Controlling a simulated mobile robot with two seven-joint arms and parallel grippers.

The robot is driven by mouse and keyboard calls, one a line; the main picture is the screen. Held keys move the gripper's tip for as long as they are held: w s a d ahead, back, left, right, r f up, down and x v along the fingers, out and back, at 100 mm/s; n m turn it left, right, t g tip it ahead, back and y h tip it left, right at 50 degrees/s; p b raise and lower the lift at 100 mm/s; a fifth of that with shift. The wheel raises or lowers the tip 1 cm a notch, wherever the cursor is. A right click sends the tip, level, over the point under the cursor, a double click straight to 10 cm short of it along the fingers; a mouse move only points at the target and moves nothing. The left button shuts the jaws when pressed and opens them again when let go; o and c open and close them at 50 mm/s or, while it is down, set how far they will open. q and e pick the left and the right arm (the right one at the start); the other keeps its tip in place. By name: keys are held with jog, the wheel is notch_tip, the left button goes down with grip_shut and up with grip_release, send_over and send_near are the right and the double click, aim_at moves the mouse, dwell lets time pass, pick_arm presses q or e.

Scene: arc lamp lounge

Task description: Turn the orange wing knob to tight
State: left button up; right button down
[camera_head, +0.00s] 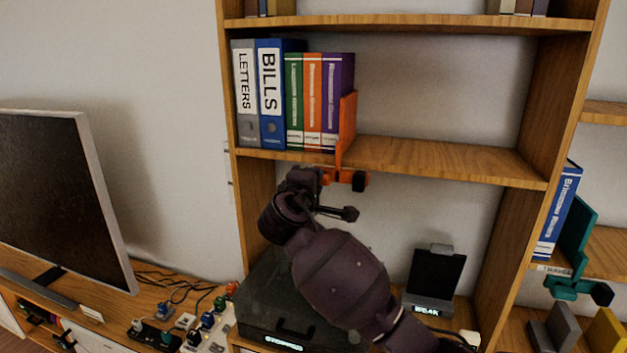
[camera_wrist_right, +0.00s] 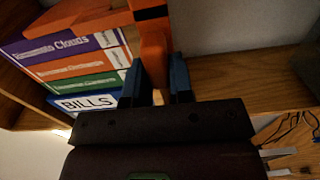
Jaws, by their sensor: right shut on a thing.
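An orange bookend (camera_head: 347,125) stands upright on the middle shelf against the row of binders. Its orange clamp part (camera_head: 345,174) shows below the shelf's front edge, with a black block at its right end. My right gripper (camera_head: 323,177) is at the left end of this clamp part, partly hidden by its own wrist. In the right wrist view its two dark fingers (camera_wrist_right: 157,86) are shut on an orange part, the wing knob (camera_wrist_right: 156,62). The knob's shape and turn angle are mostly hidden. My left gripper is not in view.
Several binders (camera_head: 296,97) fill the shelf's left side; its right side (camera_head: 440,158) is bare. Below are a dark box (camera_head: 283,315) and a small display (camera_head: 436,280) reading "WEAK". A teal bookend (camera_head: 575,240) is on the right shelf. A television (camera_head: 60,200) stands at left.

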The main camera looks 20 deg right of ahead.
jog(key=shift+f, duration=0.1)
dwell(0.4)
jog(key=c, duration=1)
grip_release()
jog(key=b+v, duration=0.2)
jog(key=v, duration=0.9)
jog(key=shift+w, duration=0.1)
